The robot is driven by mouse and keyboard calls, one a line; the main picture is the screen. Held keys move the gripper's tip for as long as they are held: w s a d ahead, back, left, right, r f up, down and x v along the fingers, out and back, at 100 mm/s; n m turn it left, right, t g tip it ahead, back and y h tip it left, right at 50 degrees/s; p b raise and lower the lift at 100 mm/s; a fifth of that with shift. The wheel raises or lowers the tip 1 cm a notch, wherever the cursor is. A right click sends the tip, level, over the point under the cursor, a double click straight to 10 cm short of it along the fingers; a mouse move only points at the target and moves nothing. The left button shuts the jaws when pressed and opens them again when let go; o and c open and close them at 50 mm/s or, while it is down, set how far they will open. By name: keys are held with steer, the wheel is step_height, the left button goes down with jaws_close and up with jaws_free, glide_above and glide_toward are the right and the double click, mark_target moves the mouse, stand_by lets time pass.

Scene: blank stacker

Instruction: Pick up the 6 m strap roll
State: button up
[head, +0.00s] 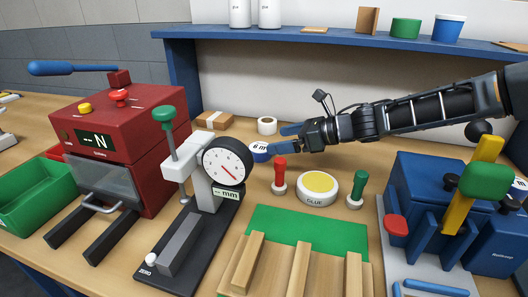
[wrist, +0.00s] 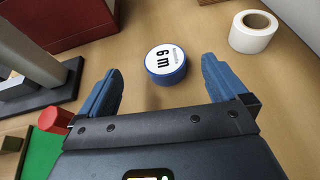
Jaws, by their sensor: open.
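The 6 m strap roll (wrist: 165,64) is a short blue cylinder with a white top label reading "6 m". In the wrist view it sits on the wooden table, just beyond and between the fingertips. In the head view the roll (head: 259,151) shows behind the dial gauge, partly hidden by my gripper. My gripper (wrist: 166,88) is open, with two blue fingers spread apart and nothing between them. It also shows in the head view (head: 284,140), reaching in from the right.
A white tape roll (wrist: 252,31) stands right of the strap roll. The dial gauge (head: 227,166), red-handled stamp (head: 280,175), glue pot (head: 318,188) and green-handled stamp (head: 357,188) stand in front. A blue shelf (head: 330,39) runs above the back of the table.

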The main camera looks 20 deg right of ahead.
mark_target(263, 147)
steer(key=shift+s+d+f, duration=0.3)
steer(key=shift+d+f, duration=0.2)
steer(key=shift+w+a+f+n, duration=0.1)
steer(key=shift+f+n, duration=0.15)
steer(key=shift+n, duration=0.05)
steer(key=shift+p+x, duration=0.45)
steer(key=shift+x, duration=2.95)
steer(key=shift+w, duration=0.1)
steer(key=c, duration=1.2)
